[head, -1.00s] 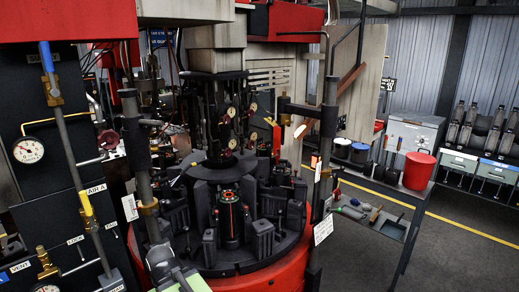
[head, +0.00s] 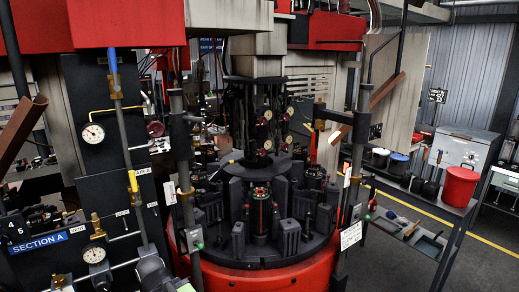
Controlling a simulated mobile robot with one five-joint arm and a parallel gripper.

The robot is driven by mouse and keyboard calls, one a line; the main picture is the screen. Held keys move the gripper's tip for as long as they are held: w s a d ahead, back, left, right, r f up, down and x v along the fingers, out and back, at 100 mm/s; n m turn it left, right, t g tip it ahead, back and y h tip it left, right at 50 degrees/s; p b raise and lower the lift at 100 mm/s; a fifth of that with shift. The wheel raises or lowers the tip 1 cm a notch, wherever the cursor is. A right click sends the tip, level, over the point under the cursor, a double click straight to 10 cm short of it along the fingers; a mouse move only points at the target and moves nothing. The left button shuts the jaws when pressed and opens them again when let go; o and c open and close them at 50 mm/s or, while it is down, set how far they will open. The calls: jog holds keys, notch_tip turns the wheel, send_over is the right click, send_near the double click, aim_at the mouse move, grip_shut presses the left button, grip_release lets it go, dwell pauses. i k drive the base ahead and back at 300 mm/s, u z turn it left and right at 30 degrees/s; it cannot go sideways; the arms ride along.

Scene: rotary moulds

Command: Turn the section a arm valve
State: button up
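The section A sign (head: 38,243), blue with white letters, is at the lower left of the head view. Beside it stands a dark panel (head: 75,150) with pipes and small white labels. A yellow lever handle (head: 133,181) stands upright along a vertical pipe on this panel, below a small white label (head: 143,172). A brass valve fitting (head: 97,225) sits lower left of it. A higher brass fitting (head: 117,95) has a blue part above it. I cannot tell which of these is the arm valve; the labels are too small to read surely. My gripper is not in view.
Two round gauges (head: 93,133) (head: 94,254) are on the panel. A rotary mould table (head: 245,255) with a red base fills the middle, with upright posts in front. A cart (head: 440,205) with a red bucket (head: 460,186) is at the right. Open floor lies at the far right.

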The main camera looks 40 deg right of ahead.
aim_at(284, 146)
jog(key=u, duration=1)
jog(key=k, duration=0.65)
jog(key=z, duration=1.3)
jog(key=i, duration=0.8)
jog(key=z, duration=0.05)
